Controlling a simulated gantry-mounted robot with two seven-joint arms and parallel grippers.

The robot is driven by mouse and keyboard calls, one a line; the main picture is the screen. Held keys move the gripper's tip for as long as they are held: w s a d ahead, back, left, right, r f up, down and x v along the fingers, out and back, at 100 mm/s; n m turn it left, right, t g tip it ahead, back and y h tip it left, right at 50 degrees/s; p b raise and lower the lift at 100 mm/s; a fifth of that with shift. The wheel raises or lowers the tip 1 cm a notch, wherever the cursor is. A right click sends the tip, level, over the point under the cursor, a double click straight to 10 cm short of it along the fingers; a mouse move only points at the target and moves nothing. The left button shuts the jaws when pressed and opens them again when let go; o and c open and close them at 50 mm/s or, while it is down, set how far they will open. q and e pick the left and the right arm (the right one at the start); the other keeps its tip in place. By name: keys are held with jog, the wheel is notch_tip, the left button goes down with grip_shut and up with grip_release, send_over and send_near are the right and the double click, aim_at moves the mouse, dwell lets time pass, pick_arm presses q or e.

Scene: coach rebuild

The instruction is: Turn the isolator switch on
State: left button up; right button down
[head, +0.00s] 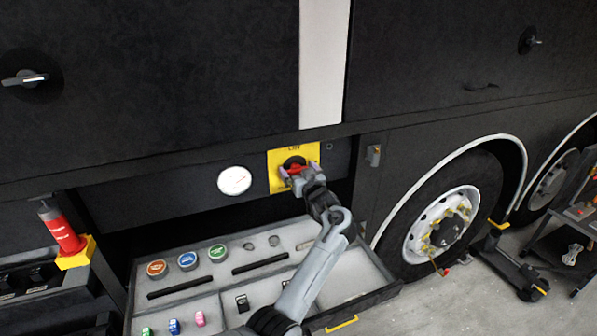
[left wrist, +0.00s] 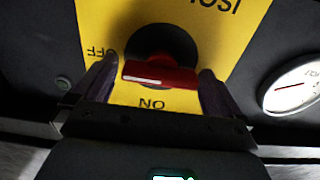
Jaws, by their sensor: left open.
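The isolator switch is a red handle (left wrist: 160,74) on a black round base (left wrist: 163,45), set on a yellow plate (head: 274,180). In the left wrist view the plate appears turned over, with "OFF" at the left and "ON" at the bottom. The handle lies crosswise there, its left end towards the "OFF" side. My left gripper (head: 298,178) is at the plate. Its two dark purple fingers are open, one at each end of the handle; I cannot tell whether they touch it. My arm partly hides the plate in the head view. The right gripper is not in view.
A white dial gauge (head: 234,181) is left of the plate. Below, an open grey tray (head: 346,264) holds coloured round caps and small parts. A red and yellow tool (head: 63,230) stands at the left, a bus wheel (head: 441,226) at the right.

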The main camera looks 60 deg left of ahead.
pick_arm(q)
jog(key=shift+c, duration=0.2)
jog(key=c, duration=0.8)
